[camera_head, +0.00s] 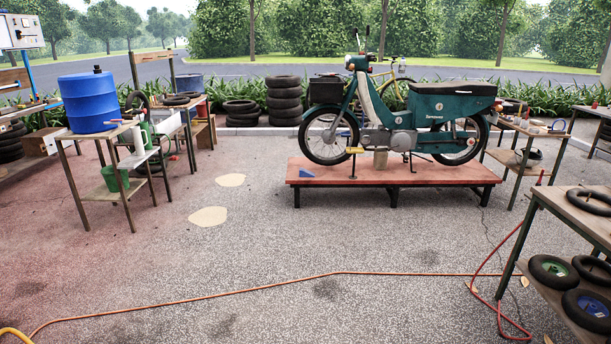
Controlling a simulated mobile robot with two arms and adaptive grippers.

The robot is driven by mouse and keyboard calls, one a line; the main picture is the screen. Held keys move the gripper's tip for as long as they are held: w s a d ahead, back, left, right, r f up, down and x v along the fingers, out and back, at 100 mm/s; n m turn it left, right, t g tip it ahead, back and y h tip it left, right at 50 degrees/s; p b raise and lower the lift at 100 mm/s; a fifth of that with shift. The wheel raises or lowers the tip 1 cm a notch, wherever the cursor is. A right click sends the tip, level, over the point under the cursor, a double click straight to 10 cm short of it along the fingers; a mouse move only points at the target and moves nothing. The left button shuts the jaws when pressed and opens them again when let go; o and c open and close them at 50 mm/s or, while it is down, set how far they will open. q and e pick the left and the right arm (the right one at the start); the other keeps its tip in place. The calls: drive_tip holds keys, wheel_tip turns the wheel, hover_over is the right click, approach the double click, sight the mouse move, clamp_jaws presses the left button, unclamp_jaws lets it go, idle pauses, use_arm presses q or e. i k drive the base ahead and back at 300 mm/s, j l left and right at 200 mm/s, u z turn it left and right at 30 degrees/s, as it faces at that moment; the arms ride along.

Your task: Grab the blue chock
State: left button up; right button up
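A small blue wedge, the chock (306,172), lies on the left end of the low red platform (420,175). It sits near the front wheel of the green moped (410,120), which stands on the same platform. The chock looks apart from the wheel, though the distance is hard to judge. Neither of my grippers shows in the head view.
An orange hose (240,291) runs across the ground in front, joining a red hose (487,270) at the right. Work tables stand left, with a blue barrel (90,102), and right, with wheels (551,269). The ground before the platform is otherwise open.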

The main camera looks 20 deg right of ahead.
sight(304, 173)
drive_tip(key=i+l+z, duration=0.35)
drive_tip(key=i+z, duration=0.15)
drive_tip(key=i, duration=0.2)
drive_tip(key=i+l+z, duration=0.1)
drive_tip(key=i+z, duration=0.35)
drive_tip(key=i, duration=3.45)
